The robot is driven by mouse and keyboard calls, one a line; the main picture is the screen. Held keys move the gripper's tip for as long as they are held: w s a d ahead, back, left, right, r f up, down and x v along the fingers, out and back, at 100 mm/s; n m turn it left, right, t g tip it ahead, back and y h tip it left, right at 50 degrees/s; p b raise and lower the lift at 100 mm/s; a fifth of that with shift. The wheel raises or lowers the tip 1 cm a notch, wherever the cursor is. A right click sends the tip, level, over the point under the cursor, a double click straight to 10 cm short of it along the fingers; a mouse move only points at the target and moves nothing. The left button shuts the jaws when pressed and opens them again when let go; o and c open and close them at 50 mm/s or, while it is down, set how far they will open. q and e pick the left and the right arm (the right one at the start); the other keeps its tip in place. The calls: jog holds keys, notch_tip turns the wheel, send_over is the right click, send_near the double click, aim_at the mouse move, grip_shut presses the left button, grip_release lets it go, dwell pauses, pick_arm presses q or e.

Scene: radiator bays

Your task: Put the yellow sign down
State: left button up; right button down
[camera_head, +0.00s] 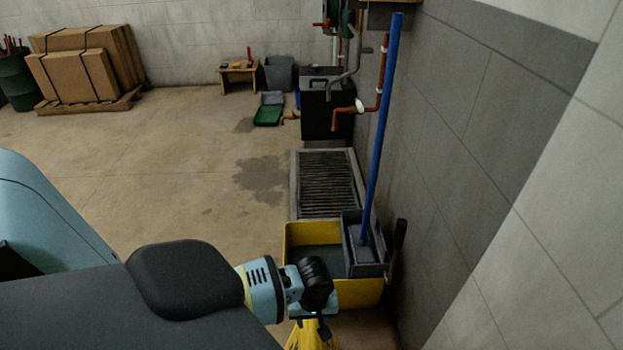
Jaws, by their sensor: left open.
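A yellow thing, which looks like the top of the yellow sign (308,337), shows at the bottom edge of the head view. Most of it is cut off by the frame, so I cannot see its base or whether it stands on the floor. My left gripper (314,314) is right above its top, with the jaws open. The wrist hides part of the fingers, and I cannot tell if they touch the sign. My right gripper is not in view.
A yellow mop bucket (298,240) with a grey wringer (366,262) and blue mop handle (383,120) stands just beyond the gripper, by the right wall. A floor grate (328,183) lies behind it. Open floor (170,180) spreads to the left; boxes (85,75) stand far back.

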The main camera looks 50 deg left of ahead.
pick_arm(q)
jog(key=shift+r+p, duration=0.45)
jog(key=shift+r, duration=1.9)
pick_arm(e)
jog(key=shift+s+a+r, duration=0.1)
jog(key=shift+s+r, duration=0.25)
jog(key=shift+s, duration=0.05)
pick_arm(q)
jog(key=s+d+f+m+t+h, duration=0.1)
jog(key=s+d+f+m, duration=0.3)
jog(key=s, duration=0.3)
jog(key=s+d+f+m+t+h, duration=0.1)
jog(key=s+d+f+m+t, duration=0.15)
jog(key=s+d, duration=0.35)
jog(key=s+r+m+t, duration=0.3)
jog(key=s+m, duration=0.2)
jog(key=s, duration=1.1)
jog(key=shift+d+r, duration=0.15)
jog(key=shift+r, duration=0.05)
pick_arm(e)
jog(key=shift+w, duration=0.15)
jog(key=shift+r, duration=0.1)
